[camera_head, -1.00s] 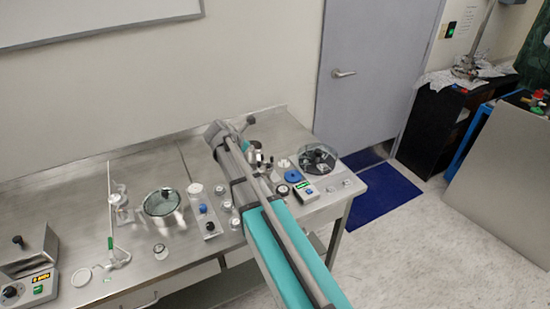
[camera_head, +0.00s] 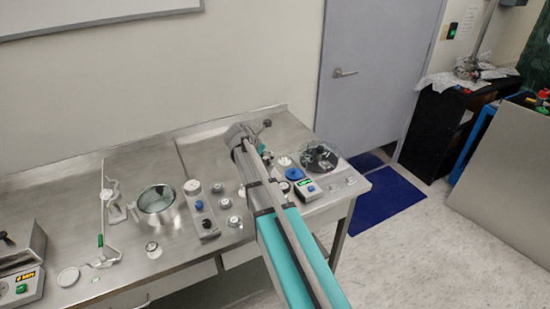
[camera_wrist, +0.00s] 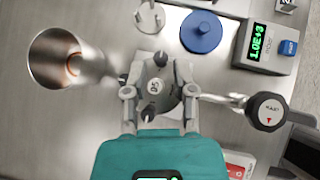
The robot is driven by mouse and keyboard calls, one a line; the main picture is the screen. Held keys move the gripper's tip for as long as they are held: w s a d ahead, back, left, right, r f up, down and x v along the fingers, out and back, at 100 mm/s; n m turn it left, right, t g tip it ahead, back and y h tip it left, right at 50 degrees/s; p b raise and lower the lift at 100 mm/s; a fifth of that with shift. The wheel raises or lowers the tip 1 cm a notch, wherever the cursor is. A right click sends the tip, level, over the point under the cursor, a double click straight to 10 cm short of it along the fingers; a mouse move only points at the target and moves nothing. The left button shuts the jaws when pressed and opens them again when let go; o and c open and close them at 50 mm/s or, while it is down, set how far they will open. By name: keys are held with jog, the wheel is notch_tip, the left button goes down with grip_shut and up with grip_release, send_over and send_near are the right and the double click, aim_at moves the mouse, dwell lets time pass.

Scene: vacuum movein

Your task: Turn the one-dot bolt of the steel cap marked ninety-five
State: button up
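A round steel cap (camera_wrist: 166,100) lies under my gripper in the wrist view. Its small label looks like 95, though it is hard to read. Dark bolts stand around its rim: one at the top (camera_wrist: 160,58), one at the bottom (camera_wrist: 147,113) and one at the left (camera_wrist: 122,80). I cannot make out dots on them. My gripper (camera_wrist: 159,92) is open, its fingers apart on the left and right over the cap, with no bolt visibly held. In the head view my arm hides the cap.
A steel funnel-like cup (camera_wrist: 62,58) stands left of the cap and a rod with a round gauge (camera_wrist: 267,112) lies right. A blue knob (camera_wrist: 201,32) and a green-display meter (camera_wrist: 266,46) are behind. A glass dish (camera_head: 318,156) sits near the bench's right end.

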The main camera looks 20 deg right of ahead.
jog(key=shift+b+x, duration=0.8)
jog(key=shift+x, duration=0.75)
